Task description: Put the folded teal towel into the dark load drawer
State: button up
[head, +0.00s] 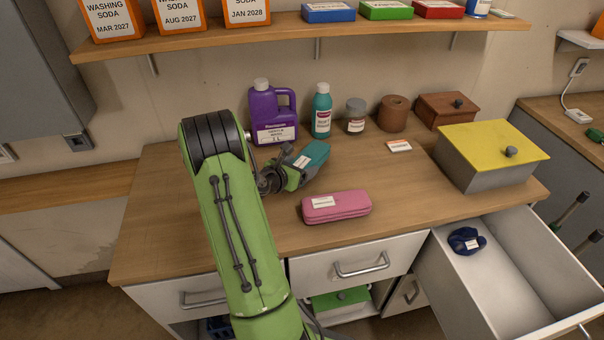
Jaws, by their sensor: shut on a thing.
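The folded teal towel (316,153) carries a white label and is in my gripper (305,168), near the middle of the wooden counter. My gripper is shut on the towel; its jaws hide part of it. I cannot tell whether the towel touches the counter. An open drawer (545,262) with a pale interior is pulled out at the lower right. A dark blue folded cloth-like item (466,241) with a white label lies inside it, toward its back left. The rest of the drawer floor is bare.
A pink case (336,206) lies between my gripper and the drawer. A grey box with a yellow lid (492,150) stands right, behind the drawer. A purple jug (273,114) and teal bottle (321,110) stand behind my gripper. A shelf (350,30) hangs above.

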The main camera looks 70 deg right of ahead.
jog(key=shift+f, duration=0.9)
jog(key=shift+r, duration=0.15)
